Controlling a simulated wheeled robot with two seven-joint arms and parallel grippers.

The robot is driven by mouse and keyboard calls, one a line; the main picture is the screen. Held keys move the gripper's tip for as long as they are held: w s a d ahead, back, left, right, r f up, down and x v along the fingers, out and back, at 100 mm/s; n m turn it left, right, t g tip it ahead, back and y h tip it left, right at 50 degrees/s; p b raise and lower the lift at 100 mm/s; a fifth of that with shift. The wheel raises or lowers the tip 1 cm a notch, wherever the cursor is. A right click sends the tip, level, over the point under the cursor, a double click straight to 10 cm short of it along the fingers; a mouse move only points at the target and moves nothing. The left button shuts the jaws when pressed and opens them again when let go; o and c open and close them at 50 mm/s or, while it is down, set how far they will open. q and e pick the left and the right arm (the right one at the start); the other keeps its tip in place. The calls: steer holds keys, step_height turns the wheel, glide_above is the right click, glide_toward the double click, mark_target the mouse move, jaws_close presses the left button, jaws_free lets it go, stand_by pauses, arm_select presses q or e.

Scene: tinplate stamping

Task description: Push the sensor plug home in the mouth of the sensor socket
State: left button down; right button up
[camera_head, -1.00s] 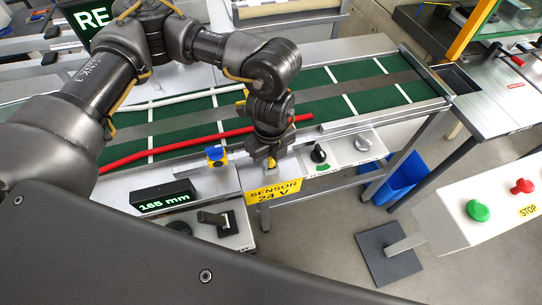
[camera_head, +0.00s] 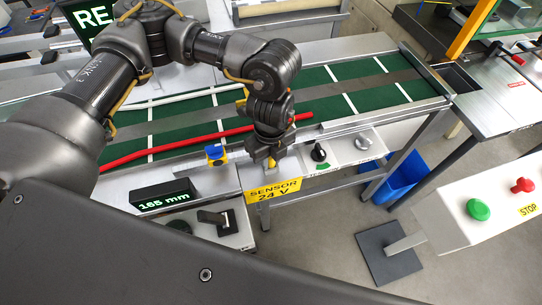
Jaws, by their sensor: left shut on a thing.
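My left gripper (camera_head: 269,160) points down at the front edge of the conveyor, just above the yellow "SENSOR 24 V" label (camera_head: 273,191). It is shut on a small yellow thing, which I take for the sensor plug (camera_head: 271,163); only a sliver of it shows beneath the fingers. A blue and yellow part (camera_head: 216,154) sits to the left of the gripper on the conveyor's front edge; I cannot tell whether it is the sensor socket. The gripper hides whatever lies directly under and behind it. My right gripper is not in view.
A green belt (camera_head: 330,97) runs behind the gripper, with a red cable (camera_head: 160,147) along it. A black knob (camera_head: 319,153) is close on the right. A "165 mm" display (camera_head: 163,196) and a black lever switch (camera_head: 215,219) stand at the front left.

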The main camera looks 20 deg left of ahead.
arm_select(q)
steer(key=shift+f, duration=0.1)
steer(key=c, duration=1.2)
jaws_free()
steer(key=shift+o, duration=0.2)
step_height(320, 180, up, 11)
steer(key=shift+f+b, duration=0.1)
steer(key=shift+b, duration=0.55)
steer(key=shift+d, duration=0.1)
